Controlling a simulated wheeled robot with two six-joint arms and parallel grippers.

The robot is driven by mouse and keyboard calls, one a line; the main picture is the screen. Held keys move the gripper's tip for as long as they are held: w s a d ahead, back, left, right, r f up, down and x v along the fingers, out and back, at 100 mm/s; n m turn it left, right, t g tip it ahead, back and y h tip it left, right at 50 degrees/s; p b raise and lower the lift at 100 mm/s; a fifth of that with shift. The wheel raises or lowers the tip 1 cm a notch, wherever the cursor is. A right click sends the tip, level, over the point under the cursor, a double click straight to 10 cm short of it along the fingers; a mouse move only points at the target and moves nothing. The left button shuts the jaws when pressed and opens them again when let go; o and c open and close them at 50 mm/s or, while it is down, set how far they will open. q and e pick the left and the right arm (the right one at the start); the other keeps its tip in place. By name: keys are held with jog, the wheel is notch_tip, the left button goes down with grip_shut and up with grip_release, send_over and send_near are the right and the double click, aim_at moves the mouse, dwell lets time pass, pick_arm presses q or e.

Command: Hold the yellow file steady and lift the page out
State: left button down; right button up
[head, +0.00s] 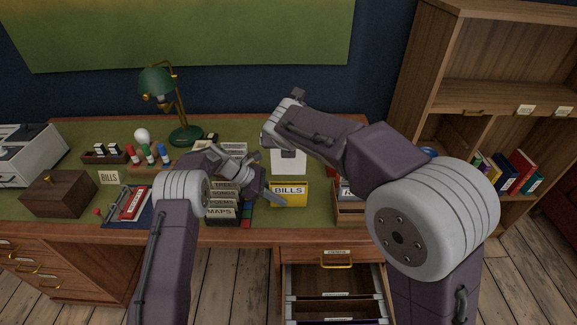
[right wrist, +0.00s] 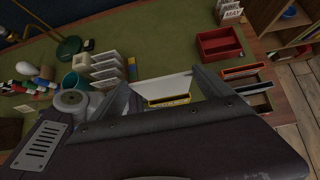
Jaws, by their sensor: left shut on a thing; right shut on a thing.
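My left gripper (head: 274,194) is shut on the file's left side. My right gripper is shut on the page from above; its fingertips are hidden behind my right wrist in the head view. In the right wrist view, the fingers of my right gripper (right wrist: 167,90) come down to the page (right wrist: 160,86), with the yellow file (right wrist: 169,100) just below it.
Labelled files (head: 222,200) stand left of the yellow file. A box of files (head: 350,211) stands to its right. An open drawer (head: 335,285) juts out below. A green lamp (head: 184,134) stands behind. A red tray (right wrist: 219,45) shows in the right wrist view.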

pick_arm(q)
jog(key=c, duration=1.3)
grip_release()
pick_arm(e)
notch_tip(320, 180, up, 4)
jog(key=shift+r, duration=0.1)
